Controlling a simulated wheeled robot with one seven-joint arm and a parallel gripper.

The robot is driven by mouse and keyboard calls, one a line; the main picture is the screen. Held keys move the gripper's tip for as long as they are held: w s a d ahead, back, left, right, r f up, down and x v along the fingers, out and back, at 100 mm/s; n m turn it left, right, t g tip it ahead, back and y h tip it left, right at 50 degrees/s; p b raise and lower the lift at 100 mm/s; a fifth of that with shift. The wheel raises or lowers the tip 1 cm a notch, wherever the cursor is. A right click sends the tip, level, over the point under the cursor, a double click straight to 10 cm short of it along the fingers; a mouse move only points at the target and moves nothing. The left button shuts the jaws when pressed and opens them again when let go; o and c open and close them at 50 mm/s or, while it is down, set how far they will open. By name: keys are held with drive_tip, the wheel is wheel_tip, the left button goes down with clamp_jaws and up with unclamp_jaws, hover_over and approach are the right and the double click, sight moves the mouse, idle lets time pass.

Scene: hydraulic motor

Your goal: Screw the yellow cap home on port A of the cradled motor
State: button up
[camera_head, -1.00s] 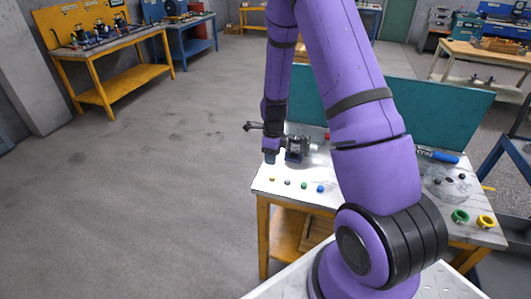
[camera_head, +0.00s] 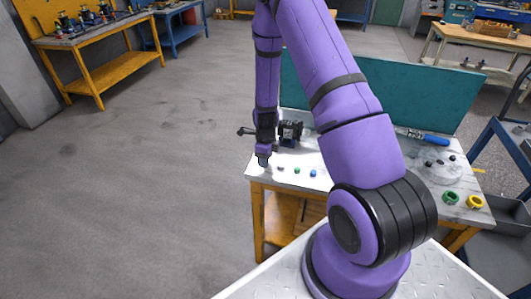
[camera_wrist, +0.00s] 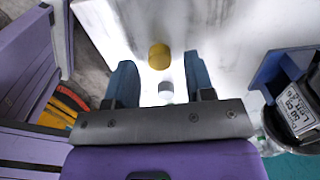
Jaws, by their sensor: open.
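The yellow cap (camera_wrist: 159,56) sits on the white bench top in the wrist view, ahead of and roughly between my fingers. My gripper (camera_wrist: 160,74) is open, with one blue-grey finger on each side and a gap to the cap. In the head view, my gripper (camera_head: 263,161) is low over the bench's left front part, and the yellow cap is not visible there. The dark motor (camera_head: 290,132) stands behind and right of my gripper. Part of it, with a label (camera_wrist: 299,110), shows at the wrist view's right edge. I cannot make out port A.
A small whitish-grey cylinder (camera_wrist: 166,91) shows between my fingers. A green piece (camera_head: 297,171) and a blue piece (camera_head: 312,173) lie right of my gripper on the bench. Green (camera_head: 450,198) and yellow (camera_head: 474,202) rings lie at the right. A teal panel (camera_head: 440,92) stands behind.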

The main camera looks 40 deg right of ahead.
drive_tip(key=shift+f, duration=0.35)
idle(0.4)
clamp_jaws()
drive_tip(key=shift+r, duration=3)
